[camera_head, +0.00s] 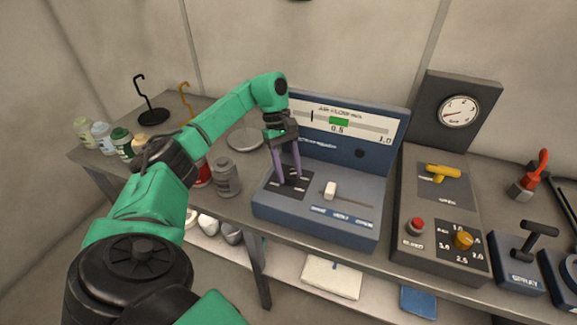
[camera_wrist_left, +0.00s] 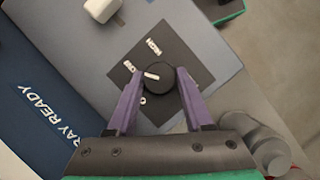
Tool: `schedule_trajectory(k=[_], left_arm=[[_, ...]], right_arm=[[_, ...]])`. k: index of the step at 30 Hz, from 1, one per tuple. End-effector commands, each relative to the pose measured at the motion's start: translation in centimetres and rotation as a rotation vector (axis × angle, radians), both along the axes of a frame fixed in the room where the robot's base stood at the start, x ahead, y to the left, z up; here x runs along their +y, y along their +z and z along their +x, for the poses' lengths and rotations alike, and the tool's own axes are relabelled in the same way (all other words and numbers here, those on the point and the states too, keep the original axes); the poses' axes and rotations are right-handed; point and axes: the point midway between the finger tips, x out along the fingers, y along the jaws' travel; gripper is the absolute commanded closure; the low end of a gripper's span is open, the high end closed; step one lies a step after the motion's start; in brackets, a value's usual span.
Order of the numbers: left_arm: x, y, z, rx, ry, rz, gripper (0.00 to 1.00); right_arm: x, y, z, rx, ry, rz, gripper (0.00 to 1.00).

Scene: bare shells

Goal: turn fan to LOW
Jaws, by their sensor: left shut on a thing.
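The fan knob is a round black dial (camera_wrist_left: 157,84) with a white pointer line, on a dark square plate of the blue-grey panel box (camera_head: 330,225). In the left wrist view the pointer points left, toward a small white label (camera_wrist_left: 129,67). Other white labels sit above and below left of it, too small to read surely. My left gripper (camera_head: 289,180) reaches down over the dark plate, and its purple fingers are shut on the dial, one on each side. In the head view the dial is hidden among the fingers. My right gripper is not in view.
A white slider (camera_head: 330,190) stands right of the dial. An airflow gauge (camera_head: 340,121) shows a green band and a black needle left of it. A grey control box (camera_head: 440,220) stands to the right.

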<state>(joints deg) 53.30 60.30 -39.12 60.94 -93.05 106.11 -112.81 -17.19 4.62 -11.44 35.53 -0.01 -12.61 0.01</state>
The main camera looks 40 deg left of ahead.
Motion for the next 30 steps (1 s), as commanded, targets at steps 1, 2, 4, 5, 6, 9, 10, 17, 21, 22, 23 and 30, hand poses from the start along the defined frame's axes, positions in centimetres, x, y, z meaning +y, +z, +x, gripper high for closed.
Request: schedule_trajectory(k=[1, 2, 4, 5, 6, 9, 10, 17, 21, 22, 23, 30], left_arm=[[0.0, 0.0, 0.0, -0.001, 0.0, 0.001, 1.0], [0.0, 0.0, 0.0, -0.001, 0.0, 0.001, 1.0], [0.0, 0.0, 0.0, -0.002, 0.002, 0.0, 0.45], [0.0, 0.0, 0.0, -0.001, 0.001, 0.001, 0.34], [0.0, 0.0, 0.0, -0.001, 0.001, 0.001, 0.19], [0.0, 0.0, 0.0, -0.001, 0.001, 0.001, 0.19], [0.0, 0.0, 0.0, -0.001, 0.001, 0.001, 0.19], [0.1, 0.2, 0.1, -0.002, 0.002, 0.0, 0.19], [0.7, 1.7, 0.4, -0.006, 0.003, 0.0, 0.19], [0.9, 2.2, 0.4, -0.007, 0.003, 0.0, 0.19], [1.2, 2.9, 0.5, -0.007, 0.003, -0.002, 0.19], [3.8, 10.9, 1.3, -0.004, 0.004, 0.0, 0.19]], right_arm=[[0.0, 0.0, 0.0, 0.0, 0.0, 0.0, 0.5], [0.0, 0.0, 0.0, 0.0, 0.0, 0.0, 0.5], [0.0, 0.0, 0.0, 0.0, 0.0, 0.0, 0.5], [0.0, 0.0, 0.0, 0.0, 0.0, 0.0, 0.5], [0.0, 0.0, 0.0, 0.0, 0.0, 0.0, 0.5], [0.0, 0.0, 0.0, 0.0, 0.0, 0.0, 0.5], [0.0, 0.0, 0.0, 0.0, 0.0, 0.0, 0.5], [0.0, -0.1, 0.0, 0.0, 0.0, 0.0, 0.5], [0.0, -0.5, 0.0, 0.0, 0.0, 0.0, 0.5], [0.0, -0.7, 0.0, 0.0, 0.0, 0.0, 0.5], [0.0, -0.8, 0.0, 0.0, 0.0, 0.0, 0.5], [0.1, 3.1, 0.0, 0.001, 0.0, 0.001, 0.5]])
